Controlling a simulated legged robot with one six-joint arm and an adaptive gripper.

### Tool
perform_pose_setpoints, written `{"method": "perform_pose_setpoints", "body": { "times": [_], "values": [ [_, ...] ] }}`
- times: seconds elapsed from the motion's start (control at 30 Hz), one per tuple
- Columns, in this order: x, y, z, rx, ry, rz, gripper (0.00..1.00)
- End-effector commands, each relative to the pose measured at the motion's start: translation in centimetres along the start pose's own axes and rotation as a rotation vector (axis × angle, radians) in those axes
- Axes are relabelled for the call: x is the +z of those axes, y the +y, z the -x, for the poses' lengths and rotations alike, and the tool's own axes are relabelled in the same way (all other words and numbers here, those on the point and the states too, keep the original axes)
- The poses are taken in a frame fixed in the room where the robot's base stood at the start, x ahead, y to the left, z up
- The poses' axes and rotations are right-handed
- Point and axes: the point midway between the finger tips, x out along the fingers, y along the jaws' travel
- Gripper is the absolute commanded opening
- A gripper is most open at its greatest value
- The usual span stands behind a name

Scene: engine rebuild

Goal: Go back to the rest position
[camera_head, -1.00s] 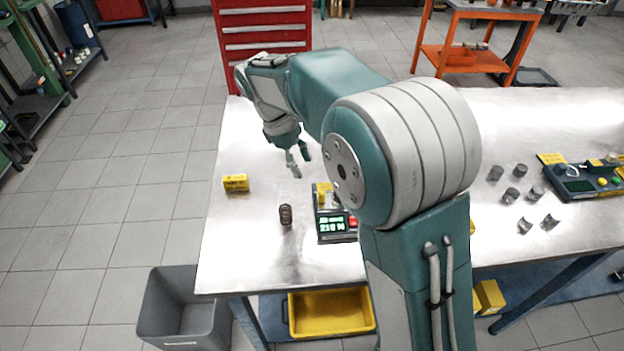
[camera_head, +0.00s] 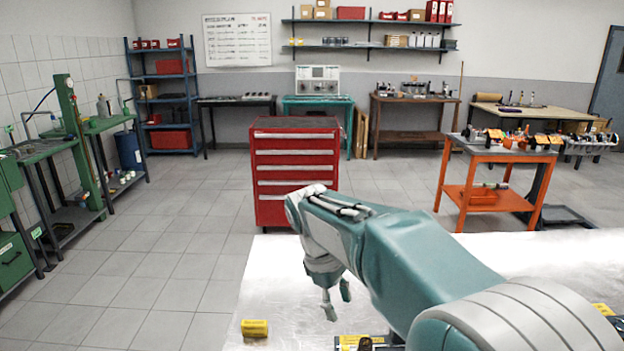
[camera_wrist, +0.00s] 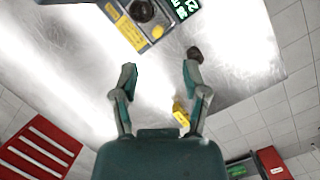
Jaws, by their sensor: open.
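My gripper (camera_head: 337,303) is open and empty above the bench, pointing down, in the head view. In the wrist view its two fingers (camera_wrist: 160,70) are spread apart with nothing between them. A small dark coil-like part (camera_wrist: 195,54) lies on the bench and shows beside the right fingertip in the wrist view. The spring tester (camera_wrist: 130,32), with a green display and a yellow knob, is at the top of the wrist view. Only its yellow label (camera_head: 353,341) and top edge show at the bottom of the head view.
Green stands (camera_head: 75,140) are at the left. Open tiled floor lies between. My arm hides part of the bench.

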Motion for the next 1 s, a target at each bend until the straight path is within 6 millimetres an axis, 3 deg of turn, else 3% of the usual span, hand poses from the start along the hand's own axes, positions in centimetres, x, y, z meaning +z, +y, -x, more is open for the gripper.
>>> {"method": "perform_pose_setpoints", "body": {
  "times": [0.1,0.5,0.8,1.0],
  "values": [
    [3.7,-0.6,0.8,0.012,0.086,-0.122,0.58],
    [13.4,-4.7,0.4,0.036,0.364,-0.536,0.58],
    [18.4,-8.7,-2.2,0.041,0.572,-0.844,0.58],
    [19.8,-10.1,-3.6,0.040,0.657,-0.962,0.58]
  ]
}}
